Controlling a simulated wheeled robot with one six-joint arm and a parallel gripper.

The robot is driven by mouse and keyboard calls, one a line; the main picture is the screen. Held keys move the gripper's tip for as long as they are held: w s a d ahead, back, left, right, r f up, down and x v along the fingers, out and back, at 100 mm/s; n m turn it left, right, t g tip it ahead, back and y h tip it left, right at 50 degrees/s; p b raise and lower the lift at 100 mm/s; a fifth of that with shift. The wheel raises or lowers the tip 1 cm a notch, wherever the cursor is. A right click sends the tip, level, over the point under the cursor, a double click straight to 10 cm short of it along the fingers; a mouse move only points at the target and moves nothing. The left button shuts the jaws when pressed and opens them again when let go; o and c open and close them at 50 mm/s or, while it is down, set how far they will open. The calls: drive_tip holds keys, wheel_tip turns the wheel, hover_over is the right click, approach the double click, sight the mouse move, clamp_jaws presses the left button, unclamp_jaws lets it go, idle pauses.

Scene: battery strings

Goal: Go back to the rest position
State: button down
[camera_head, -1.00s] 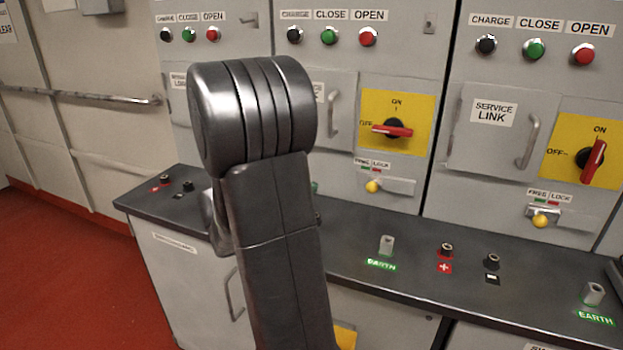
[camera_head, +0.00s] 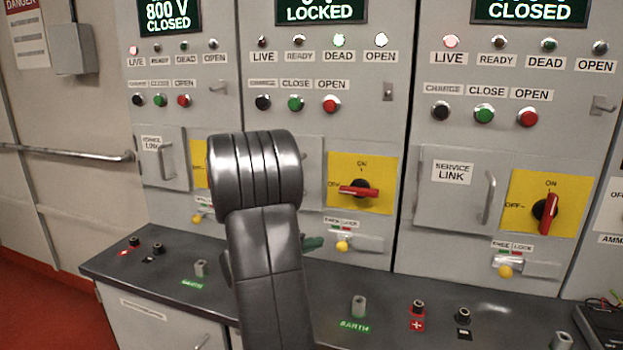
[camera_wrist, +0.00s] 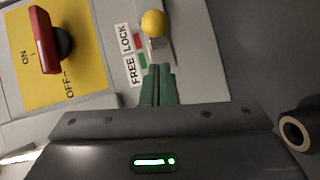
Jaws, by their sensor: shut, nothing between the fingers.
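My gripper (camera_wrist: 157,85) has green fingers, shut together and empty. In the wrist view they point at the panel just below the yellow knob (camera_wrist: 153,23) and beside the FREE/LOCK label (camera_wrist: 134,53); I cannot tell the exact gap. In the head view my dark arm stands in front of the middle cabinet, and a bit of the green fingers (camera_head: 313,243) shows at its right side. The middle cabinet's red rotary switch (camera_head: 358,191) lies horizontal, toward OFF; it also shows in the wrist view (camera_wrist: 46,40).
A dark counter ledge (camera_head: 385,285) with earth posts (camera_head: 358,305) and terminals (camera_head: 418,308) runs below the panels. The right cabinet's red switch (camera_head: 545,213) points to ON. Screens above read CLOSED, LOCKED (camera_head: 320,12) and CLOSED. A handrail (camera_head: 70,153) and red floor lie left.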

drive_tip(key=shift+w+p, duration=0.15)
drive_tip(key=shift+p, duration=0.75)
drive_tip(key=shift+f, duration=0.2)
drive_tip(key=b, duration=0.3)
drive_tip(key=shift+d, duration=0.1)
drive_tip(key=shift+s+r+b, duration=0.1)
drive_tip(key=shift+s+b, duration=0.3)
drive_tip(key=shift+b, duration=0.8)
drive_tip(key=w+a+r+v, duration=0.1)
drive_tip(key=v, duration=1)
drive_tip(key=p+x, duration=0.1)
drive_tip(key=x, duration=0.2)
drive_tip(key=p+x, duration=0.2)
drive_tip(key=x, duration=0.2)
drive_tip(key=p+x, duration=0.2)
drive_tip(key=x, duration=0.2)
drive_tip(key=shift+s+d+f, duration=0.15)
drive_tip(key=shift+d+f, duration=0.15)
drive_tip(key=shift+d, duration=0.05)
